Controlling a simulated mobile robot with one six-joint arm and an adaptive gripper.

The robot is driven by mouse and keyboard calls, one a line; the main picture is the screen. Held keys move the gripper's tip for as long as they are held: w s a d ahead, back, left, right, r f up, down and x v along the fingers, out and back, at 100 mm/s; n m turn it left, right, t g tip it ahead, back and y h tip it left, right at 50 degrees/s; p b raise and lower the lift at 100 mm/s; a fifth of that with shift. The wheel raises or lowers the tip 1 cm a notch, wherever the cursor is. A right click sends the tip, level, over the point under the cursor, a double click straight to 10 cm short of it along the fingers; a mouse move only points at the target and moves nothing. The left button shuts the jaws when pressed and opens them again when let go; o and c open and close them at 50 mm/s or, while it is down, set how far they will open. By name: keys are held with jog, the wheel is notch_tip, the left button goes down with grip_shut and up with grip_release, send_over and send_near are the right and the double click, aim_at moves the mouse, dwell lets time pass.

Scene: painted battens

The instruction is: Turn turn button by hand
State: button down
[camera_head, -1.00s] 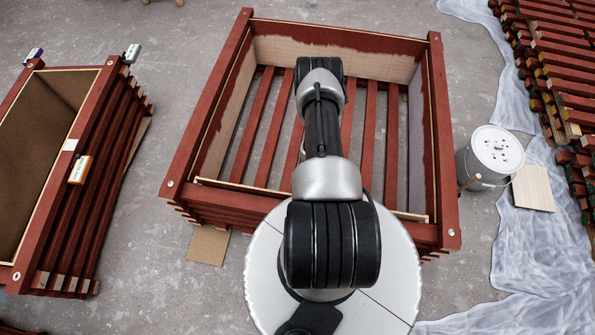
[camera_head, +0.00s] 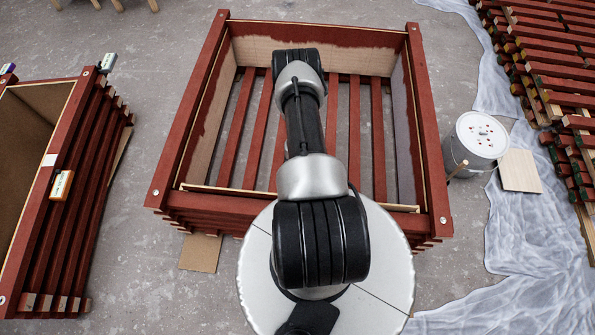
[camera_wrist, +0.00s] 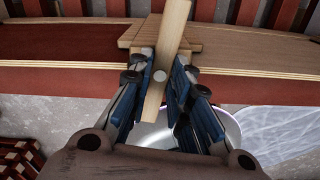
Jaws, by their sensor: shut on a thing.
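The turn button is a pale wooden strip (camera_wrist: 173,28) with a round screw head at its pivot, in the wrist view. It lies slightly tilted, upper end to the right, across a light wooden block (camera_wrist: 132,38) at the edge of a red-painted crate. My gripper (camera_wrist: 164,83) has its blue-padded fingers on both sides of the strip and is shut on it. In the head view my own arm covers the gripper and the turn button.
A red slatted crate (camera_head: 163,168) stands ahead under my arm. Another crate (camera_head: 75,180) stands at left. A white paint bucket (camera_head: 478,140) and a small board (camera_head: 520,171) are at right, beside crumpled plastic sheeting (camera_head: 535,240) and stacked red battens (camera_head: 550,50). Grey floor shows between the crates.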

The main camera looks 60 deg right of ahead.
jog(key=shift+n, duration=0.6)
jog(key=c, duration=1.5)
grip_release()
notch_tip(320, 180, up, 12)
